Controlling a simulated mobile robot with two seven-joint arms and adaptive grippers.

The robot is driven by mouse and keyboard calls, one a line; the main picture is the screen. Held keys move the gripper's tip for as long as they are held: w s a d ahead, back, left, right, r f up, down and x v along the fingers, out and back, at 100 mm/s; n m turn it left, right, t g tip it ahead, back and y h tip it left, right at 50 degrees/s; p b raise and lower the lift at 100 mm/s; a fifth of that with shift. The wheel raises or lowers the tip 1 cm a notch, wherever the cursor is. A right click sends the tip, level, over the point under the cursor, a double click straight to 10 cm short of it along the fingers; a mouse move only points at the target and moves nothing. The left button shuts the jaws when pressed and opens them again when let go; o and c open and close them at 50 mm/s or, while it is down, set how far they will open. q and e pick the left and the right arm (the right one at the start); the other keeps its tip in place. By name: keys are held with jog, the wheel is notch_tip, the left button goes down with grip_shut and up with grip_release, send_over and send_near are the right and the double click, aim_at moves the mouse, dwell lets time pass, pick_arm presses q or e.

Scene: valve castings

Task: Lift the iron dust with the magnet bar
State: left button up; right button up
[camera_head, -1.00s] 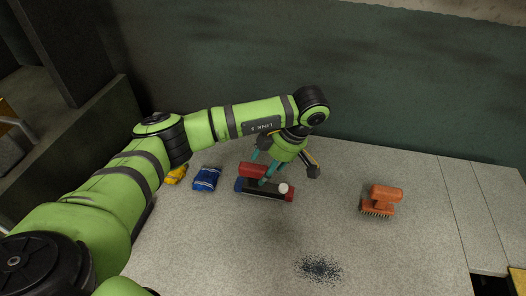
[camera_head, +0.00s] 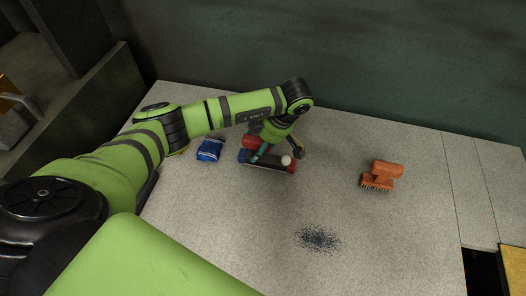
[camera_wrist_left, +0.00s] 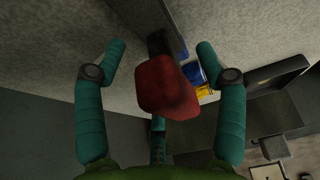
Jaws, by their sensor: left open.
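The magnet bar (camera_head: 277,166) lies on the table, a dark bar with a blue end, a red end, a white knob and a red handle (camera_head: 251,142). My left gripper (camera_head: 273,151) is open at the bar, its teal fingers partly covering it. In the left wrist view the red handle (camera_wrist_left: 167,88) lies between the spread fingers of the gripper (camera_wrist_left: 160,52), with gaps on both sides. The iron dust (camera_head: 318,238) is a dark speckled patch on the table, in front and to the right of the bar. My right gripper is not in view.
An orange brush (camera_head: 384,172) stands on the right of the table. The table around the dust is clear.

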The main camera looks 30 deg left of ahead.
pick_arm(q)
grip_shut()
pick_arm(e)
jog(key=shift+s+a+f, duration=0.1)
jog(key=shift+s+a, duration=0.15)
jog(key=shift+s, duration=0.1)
pick_arm(q)
jog(key=shift+w+r+b, duration=0.15)
jog(key=shift+r+b, duration=0.15)
jog(key=shift+r, duration=0.15)
jog(key=b+v, duration=0.1)
jog(key=v, duration=0.3)
jog(key=shift+w+a+r+b, duration=0.1)
jog(key=shift+a+b, duration=0.1)
jog(key=shift+b, duration=0.15)
jog(key=w+d+r+b, duration=0.3)
jog(key=w+d+r, duration=0.2)
jog(key=d, duration=0.4)
jog(key=shift+w+r, duration=0.25)
jog(key=shift+r, duration=0.4)
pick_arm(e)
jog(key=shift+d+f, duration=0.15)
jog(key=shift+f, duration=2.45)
